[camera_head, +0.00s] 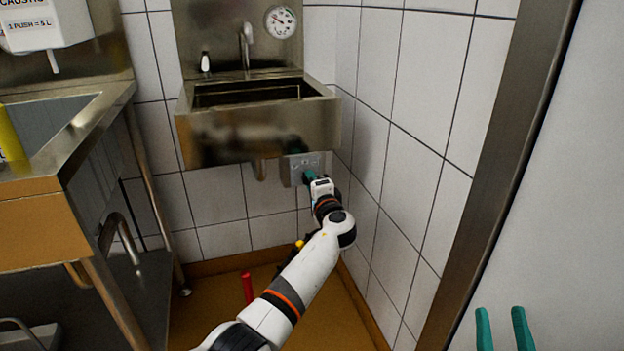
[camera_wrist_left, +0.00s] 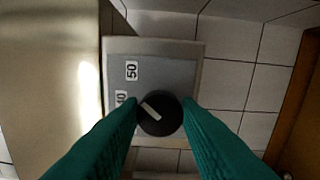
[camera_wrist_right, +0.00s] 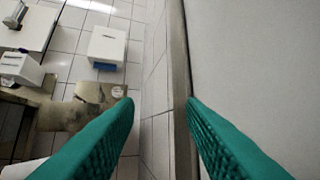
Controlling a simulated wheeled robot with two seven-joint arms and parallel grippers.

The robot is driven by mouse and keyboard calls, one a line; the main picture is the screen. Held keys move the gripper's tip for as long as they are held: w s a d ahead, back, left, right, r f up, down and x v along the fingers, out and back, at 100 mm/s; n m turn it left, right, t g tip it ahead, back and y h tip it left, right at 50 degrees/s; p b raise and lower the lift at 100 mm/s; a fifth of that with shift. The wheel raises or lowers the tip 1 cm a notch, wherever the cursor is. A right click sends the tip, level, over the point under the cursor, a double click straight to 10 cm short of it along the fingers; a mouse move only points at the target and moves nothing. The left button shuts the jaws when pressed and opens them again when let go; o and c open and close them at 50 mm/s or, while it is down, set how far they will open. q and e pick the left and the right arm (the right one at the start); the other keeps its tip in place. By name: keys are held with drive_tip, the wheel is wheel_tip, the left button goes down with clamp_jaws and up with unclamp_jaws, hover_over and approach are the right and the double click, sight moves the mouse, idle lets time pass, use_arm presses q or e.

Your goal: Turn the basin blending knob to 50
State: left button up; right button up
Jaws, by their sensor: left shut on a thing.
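The blending knob is black and round with a white pointer line, and it shows in the left wrist view (camera_wrist_left: 165,126). It sits on a grey panel (camera_wrist_left: 180,75) with a "50" label (camera_wrist_left: 131,70) and a second label (camera_wrist_left: 121,98) partly hidden by a finger. The pointer slants toward the upper left, toward the partly hidden label, not at 50. My left gripper (camera_wrist_left: 161,108) is shut on the knob, one teal finger on each side. In the head view the panel (camera_head: 297,163) is under the steel basin (camera_head: 255,130). My right gripper (camera_head: 502,330) is open and empty at the lower right.
A round dial gauge (camera_head: 281,22) and a tap (camera_head: 246,45) are above the basin. A steel table (camera_head: 95,115) stands on the left. White tiled wall (camera_head: 400,170) is close on the right, with a metal-edged pale panel beyond it. A red object (camera_head: 247,288) is on the floor.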

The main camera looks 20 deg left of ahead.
use_arm(q)
drive_tip(key=shift+r+m, duration=0.1)
drive_tip(key=shift+m, duration=0.4)
use_arm(e)
drive_tip(key=shift+w+f+g+h, duration=0.15)
drive_tip(key=shift+w+f+g, duration=0.15)
drive_tip(key=shift+f+g, duration=0.2)
drive_tip(key=shift+w+f+g+h, duration=0.15)
drive_tip(key=shift+w+f+g, duration=0.1)
drive_tip(key=shift+f+g, duration=0.25)
use_arm(q)
drive_tip(key=o, duration=0.9)
drive_tip(key=shift+d, duration=0.1)
drive_tip(key=shift+o, duration=0.2)
drive_tip(key=p+v, duration=0.3)
drive_tip(key=v, duration=0.9)
drive_tip(key=shift+p, duration=0.3)
use_arm(e)
wheel_tip(320, 180, down, 12)
drive_tip(key=s+d+g+h, duration=0.1)
drive_tip(key=d+g+h, duration=0.1)
drive_tip(key=g, duration=0.6)
drive_tip(key=shift+r+h, duration=0.15)
drive_tip(key=shift+h, duration=0.35)
